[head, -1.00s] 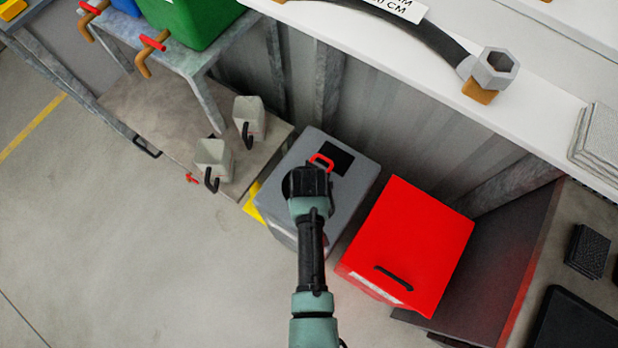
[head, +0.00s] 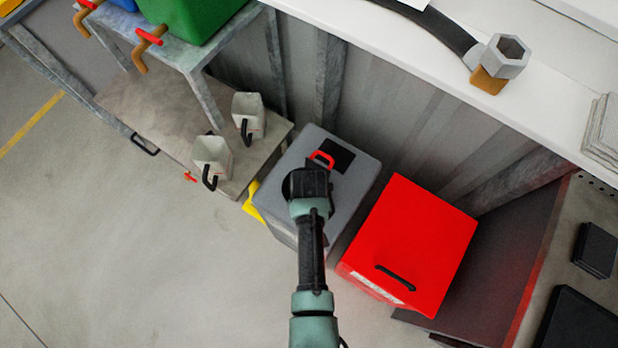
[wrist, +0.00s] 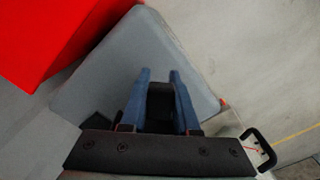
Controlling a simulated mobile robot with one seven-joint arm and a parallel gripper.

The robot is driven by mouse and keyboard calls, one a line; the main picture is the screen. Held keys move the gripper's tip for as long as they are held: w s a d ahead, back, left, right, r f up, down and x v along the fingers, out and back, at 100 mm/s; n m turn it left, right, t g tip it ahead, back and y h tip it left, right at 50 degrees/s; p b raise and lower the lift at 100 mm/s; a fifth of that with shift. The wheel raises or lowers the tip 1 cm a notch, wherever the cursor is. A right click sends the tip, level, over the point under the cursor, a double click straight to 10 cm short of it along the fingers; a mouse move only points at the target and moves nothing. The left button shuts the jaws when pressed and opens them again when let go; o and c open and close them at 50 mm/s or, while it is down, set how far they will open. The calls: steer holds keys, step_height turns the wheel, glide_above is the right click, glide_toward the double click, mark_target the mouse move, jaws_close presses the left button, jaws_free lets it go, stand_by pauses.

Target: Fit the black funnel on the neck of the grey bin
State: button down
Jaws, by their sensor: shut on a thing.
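The grey bin (head: 352,197) stands on the floor below the white worktop, with a dark square patch and a red handle (head: 321,157) on its lid. My gripper (wrist: 160,76) is over the bin, its two blue fingers shut on a black piece, the black funnel (wrist: 160,108), of which only a small part shows between them. In the head view my gripper (head: 308,184) and wrist cover part of the lid. The bin's grey lid (wrist: 115,70) fills the middle of the wrist view. I cannot see the neck, nor tell whether the funnel touches the bin.
A red box (head: 414,245) stands close to the right of the bin. Two pale jugs (head: 212,156) with black handles stand on a low board to the left. The white worktop (head: 420,65) overhangs behind. Open floor (head: 130,250) lies at the front left.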

steer(key=shift+f, duration=0.3)
steer(key=c, duration=0.6)
jaws_free()
step_height(320, 180, up, 13)
steer(key=shift+r+p, duration=0.1)
steer(key=shift+p, duration=1)
steer(key=shift+s, duration=0.1)
